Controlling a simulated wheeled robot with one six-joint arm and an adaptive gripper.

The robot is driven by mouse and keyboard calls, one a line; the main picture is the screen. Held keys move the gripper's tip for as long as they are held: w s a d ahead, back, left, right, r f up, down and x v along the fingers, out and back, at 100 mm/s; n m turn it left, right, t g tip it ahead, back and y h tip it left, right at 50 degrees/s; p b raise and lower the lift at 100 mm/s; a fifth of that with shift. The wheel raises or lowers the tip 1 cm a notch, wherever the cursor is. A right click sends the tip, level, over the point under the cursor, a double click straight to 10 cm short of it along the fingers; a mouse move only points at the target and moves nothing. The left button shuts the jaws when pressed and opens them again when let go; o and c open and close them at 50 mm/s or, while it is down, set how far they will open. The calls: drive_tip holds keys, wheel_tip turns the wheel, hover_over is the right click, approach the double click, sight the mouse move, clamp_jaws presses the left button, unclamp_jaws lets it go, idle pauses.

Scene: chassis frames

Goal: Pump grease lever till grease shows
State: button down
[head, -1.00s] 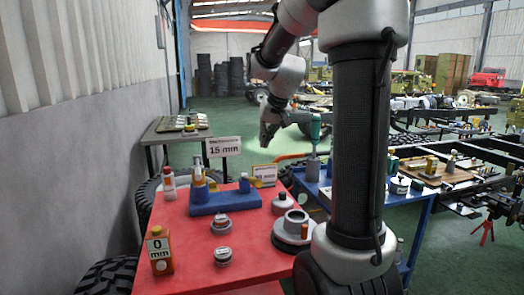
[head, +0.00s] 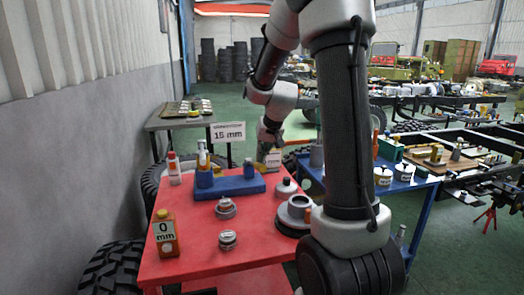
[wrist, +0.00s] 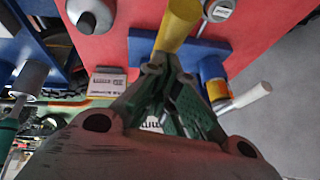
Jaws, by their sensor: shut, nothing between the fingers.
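A blue base (head: 232,188) sits on the red table. At its left end stands a blue cylinder (head: 204,178) with a yellow-orange band, which also shows in the wrist view (wrist: 212,72). A pale rod (wrist: 247,98) sticks out beside that cylinder. A yellow piece (wrist: 178,22) stands over the base just beyond my fingertips; I cannot tell if they touch it. I see no grease that I can make out.
A 15 mm sign (head: 228,131) stands behind. A blue table (head: 410,190) is on the right.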

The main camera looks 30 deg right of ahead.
drive_tip(key=s+a+f, duration=0.1)
drive_tip(key=s+f, duration=0.2)
drive_tip(key=f, duration=0.7)
drive_tip(key=shift+s+f, duration=0.25)
drive_tip(key=shift+f, duration=0.1)
drive_tip(key=shift+s+f, duration=0.1)
